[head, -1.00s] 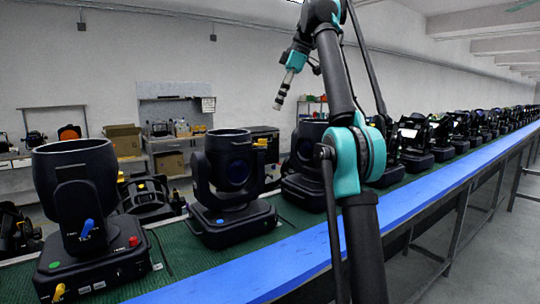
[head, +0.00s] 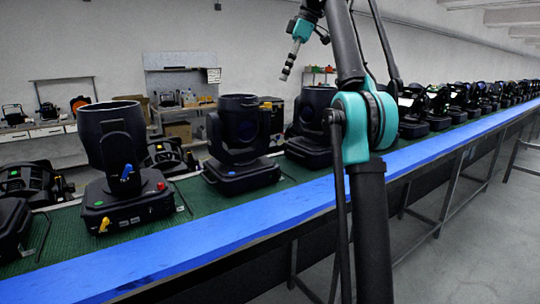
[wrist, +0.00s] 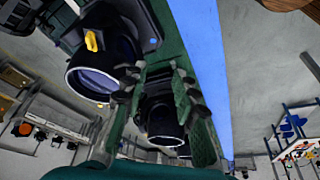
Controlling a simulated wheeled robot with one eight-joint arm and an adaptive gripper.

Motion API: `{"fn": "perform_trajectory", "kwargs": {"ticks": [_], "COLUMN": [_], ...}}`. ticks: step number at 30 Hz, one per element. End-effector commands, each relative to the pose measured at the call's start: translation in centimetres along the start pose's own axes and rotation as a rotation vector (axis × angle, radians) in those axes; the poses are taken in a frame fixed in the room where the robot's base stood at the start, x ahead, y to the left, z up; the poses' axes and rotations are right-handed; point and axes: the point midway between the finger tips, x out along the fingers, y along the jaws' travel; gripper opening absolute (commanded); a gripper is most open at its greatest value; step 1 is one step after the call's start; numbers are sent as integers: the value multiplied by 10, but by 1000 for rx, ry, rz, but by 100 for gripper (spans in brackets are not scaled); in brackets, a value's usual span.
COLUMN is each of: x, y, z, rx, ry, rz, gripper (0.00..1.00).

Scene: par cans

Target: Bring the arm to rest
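My arm (head: 372,230) rises in front of the conveyor in the head view, bends at a teal joint and leaves the top of the picture. Its end comes back down, with my gripper (head: 287,72) hanging tilted in the air above and behind the row of par cans. In the wrist view my gripper (wrist: 157,85) shows two fingers spread apart with a gap between them. No held thing shows between them; a dark par can (wrist: 162,115) appears beyond the gap.
Black par cans, such as one at the left (head: 115,150) and one in the middle (head: 240,130), stand on the green belt (head: 60,240). A blue rail (head: 200,240) runs along its near edge. Workbenches (head: 180,110) stand behind; grey floor (head: 460,240) is clear at right.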

Motion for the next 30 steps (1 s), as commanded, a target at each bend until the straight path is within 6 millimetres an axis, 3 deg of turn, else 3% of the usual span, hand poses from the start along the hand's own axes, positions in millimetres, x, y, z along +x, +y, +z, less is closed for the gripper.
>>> {"fn": "perform_trajectory", "kwargs": {"ticks": [11,17,23,30], "x": [24,57,118,208], "y": [21,33,32,-1], "z": [22,48,95,162], "rx": [144,284,491,739], "ry": [-29,-52,-76,-89], "rz": [41,86,157,253], "gripper": [28,28,28,28]}}
